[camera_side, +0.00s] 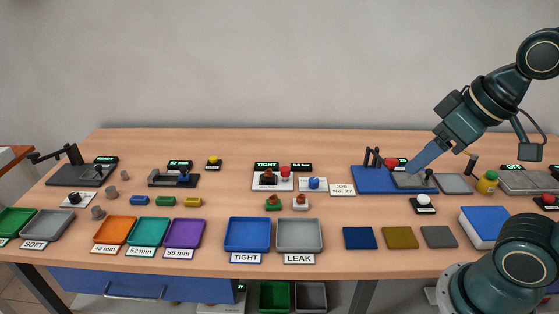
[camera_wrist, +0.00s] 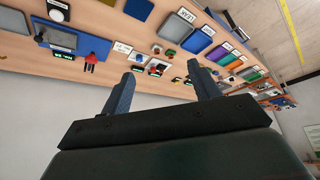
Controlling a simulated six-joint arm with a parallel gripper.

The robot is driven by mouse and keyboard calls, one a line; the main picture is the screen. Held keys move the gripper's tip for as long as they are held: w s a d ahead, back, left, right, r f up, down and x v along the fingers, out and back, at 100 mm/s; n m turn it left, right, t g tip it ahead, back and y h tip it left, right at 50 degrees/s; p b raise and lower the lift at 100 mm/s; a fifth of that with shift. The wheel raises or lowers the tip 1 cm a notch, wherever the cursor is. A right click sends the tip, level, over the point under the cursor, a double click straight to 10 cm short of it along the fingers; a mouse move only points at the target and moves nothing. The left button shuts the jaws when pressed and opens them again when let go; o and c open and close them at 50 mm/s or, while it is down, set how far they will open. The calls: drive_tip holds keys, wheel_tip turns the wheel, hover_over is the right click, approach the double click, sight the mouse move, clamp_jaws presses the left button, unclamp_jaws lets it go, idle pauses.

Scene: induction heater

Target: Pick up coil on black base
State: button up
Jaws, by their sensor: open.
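A small brown piece on a black base (camera_side: 268,178), which looks like the coil, stands on a white plate near the table's middle in the side view. Similar brown pieces stand in front of it, one on a green base (camera_side: 273,202) and one on a white base (camera_side: 300,202). My gripper (camera_side: 416,168) is open and empty, well to the right of the black-based piece and in front of or above the blue fixture. In the wrist view my two fingers (camera_wrist: 162,69) are spread, with the small pieces far beyond them and too small to tell apart.
The blue fixture (camera_side: 370,181) with dark posts lies near my gripper. A red button (camera_side: 285,171) and a blue button (camera_side: 314,183) stand beside the black-based piece. The blue TIGHT tray (camera_side: 247,249) and grey LEAK tray (camera_side: 299,249) are in front. A blue block (camera_side: 483,228) lies right.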

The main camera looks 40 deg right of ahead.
drive_tip(key=w+r+n, duration=0.2)
drive_tip(key=w, duration=1)
drive_tip(key=n+g+y, duration=0.2)
drive_tip(key=n, duration=0.2)
hover_over(269, 171)
drive_tip(key=s+d, duration=0.3)
drive_tip(key=s, duration=0.1)
wheel_tip(269, 171, down, 19)
drive_tip(key=shift+s+f, duration=0.15)
drive_tip(key=shift+x, duration=4.3)
drive_tip(key=shift+a, duration=0.2)
